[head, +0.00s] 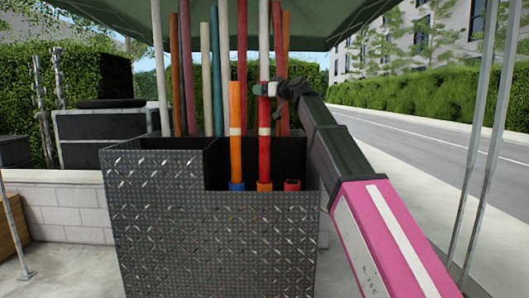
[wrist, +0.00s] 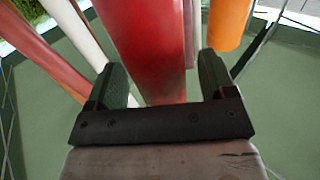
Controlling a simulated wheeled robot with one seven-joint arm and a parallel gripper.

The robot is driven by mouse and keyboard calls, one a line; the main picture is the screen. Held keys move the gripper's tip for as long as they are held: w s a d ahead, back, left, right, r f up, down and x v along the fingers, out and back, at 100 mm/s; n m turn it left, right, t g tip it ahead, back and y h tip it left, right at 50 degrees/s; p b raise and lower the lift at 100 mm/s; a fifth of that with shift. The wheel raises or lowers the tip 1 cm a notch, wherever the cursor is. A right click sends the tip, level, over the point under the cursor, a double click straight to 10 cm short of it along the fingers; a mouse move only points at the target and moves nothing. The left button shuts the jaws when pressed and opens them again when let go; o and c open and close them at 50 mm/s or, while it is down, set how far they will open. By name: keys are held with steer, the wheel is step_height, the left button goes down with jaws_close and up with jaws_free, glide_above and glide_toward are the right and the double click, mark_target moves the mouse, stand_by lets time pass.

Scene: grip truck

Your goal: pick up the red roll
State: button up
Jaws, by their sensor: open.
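My gripper (head: 268,89) is at the upper part of this roll, reaching in from the right. In the wrist view, a red roll (wrist: 150,40) stands between the two fingers of my gripper (wrist: 163,78). The fingers are open, with a visible gap on the right side. Whether the roll touches the left finger is hard to tell.
An orange roll (head: 236,140) stands just left of the red one, and a short red roll (head: 292,185) just right. Several tall rolls, including a white one (head: 207,75), stand behind. A green canopy (head: 330,20) hangs overhead. A road (head: 430,150) lies to the right.

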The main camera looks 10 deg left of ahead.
steer(key=shift+w+a, duration=0.1)
steer(key=shift+a, duration=0.05)
steer(key=shift+c, duration=0.2)
jaws_close()
step_height(320, 180, up, 18)
stand_by(0.8)
